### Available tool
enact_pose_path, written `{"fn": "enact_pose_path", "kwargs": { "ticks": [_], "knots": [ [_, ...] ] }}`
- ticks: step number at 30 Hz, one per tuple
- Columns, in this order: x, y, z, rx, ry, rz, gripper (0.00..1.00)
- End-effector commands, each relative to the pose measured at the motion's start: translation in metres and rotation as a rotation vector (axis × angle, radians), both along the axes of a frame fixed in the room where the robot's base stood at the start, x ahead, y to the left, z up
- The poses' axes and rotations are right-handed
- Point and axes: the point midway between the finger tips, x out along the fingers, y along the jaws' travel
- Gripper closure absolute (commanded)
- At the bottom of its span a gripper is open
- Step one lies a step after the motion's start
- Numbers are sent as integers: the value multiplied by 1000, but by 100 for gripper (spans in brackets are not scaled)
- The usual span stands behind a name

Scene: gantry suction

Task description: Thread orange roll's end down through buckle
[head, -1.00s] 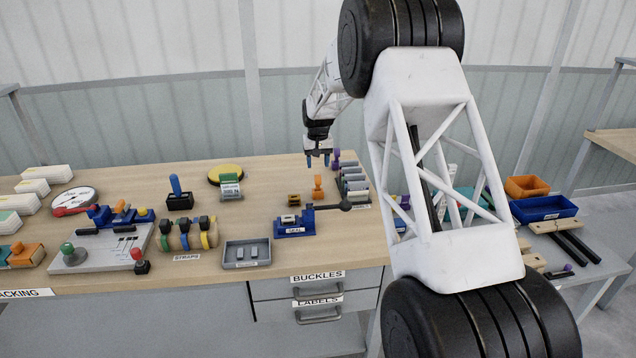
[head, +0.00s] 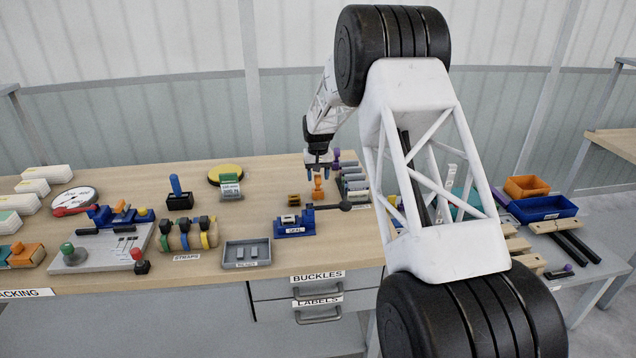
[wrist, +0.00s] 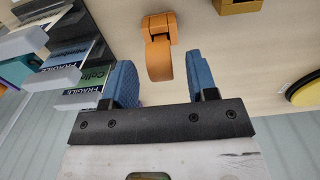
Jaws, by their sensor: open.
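My gripper (head: 319,173) is open and empty, pointing down just above a small upright orange piece (head: 318,188) at the back right of the bench. In the wrist view this orange piece (wrist: 158,50) has a curved band and lies ahead of and between the two blue fingers (wrist: 162,85), with no clear contact. A row of strap rolls (head: 187,238) stands by the STRAPS label, too small to tell which is orange. A grey tray (head: 228,262) holds two small grey pieces that may be buckles. No strap end is discernible.
A blue SEAL fixture (head: 294,231) with a dark lever stands in front of the orange piece. A small yellow-brown block (head: 294,199) is left of it. Grey racked items (head: 355,182) stand close on the right. My arm hides part of the right side.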

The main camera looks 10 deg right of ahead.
Motion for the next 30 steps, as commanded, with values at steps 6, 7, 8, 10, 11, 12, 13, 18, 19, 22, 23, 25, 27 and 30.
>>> {"fn": "enact_pose_path", "kwargs": {
  "ticks": [6,7,8,10,11,12,13,18,19,22,23,25,27,30],
  "knots": [
    [0,0,-11,0,-1,0,47],
    [0,0,-11,0,-1,0,47],
    [0,0,-11,0,-1,0,47],
    [0,0,-11,0,-1,0,47],
    [0,0,-11,0,-1,0,47],
    [0,0,-11,0,-1,0,47],
    [0,0,-11,0,-1,0,47],
    [0,0,-11,0,0,0,47],
    [0,0,-11,0,0,0,47],
    [0,0,-11,0,0,0,50],
    [0,0,-11,0,0,0,55],
    [0,0,-11,0,0,0,66],
    [0,0,-11,0,0,0,76],
    [0,0,-11,0,0,0,92]
  ]
}}
